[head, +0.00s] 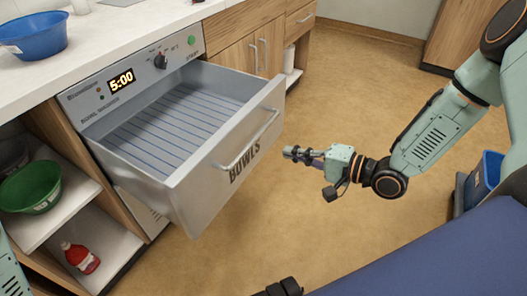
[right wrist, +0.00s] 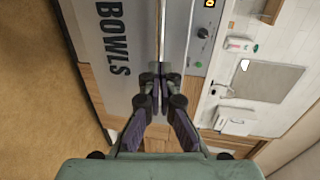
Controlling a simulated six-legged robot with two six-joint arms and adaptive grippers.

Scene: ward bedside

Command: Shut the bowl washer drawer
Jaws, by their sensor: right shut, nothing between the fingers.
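The bowl washer drawer (head: 190,189) is pulled well out of the washer (head: 130,78). Its inside is empty, with a ribbed floor, and its front reads BOWLS, with a long bar handle (head: 250,140). My right gripper (head: 288,152) is shut and empty, just right of the drawer front and close to the handle in the head view. In the right wrist view, the shut fingertips (right wrist: 153,82) line up with the handle bar (right wrist: 160,40) beyond them; I cannot tell whether they touch. My left gripper is not clearly seen.
A blue bowl (head: 35,36) stands on the white counter. A green bowl (head: 32,186) and a red bottle (head: 80,257) are on open shelves left of the drawer. A dark blue padded surface (head: 430,255) fills the lower right.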

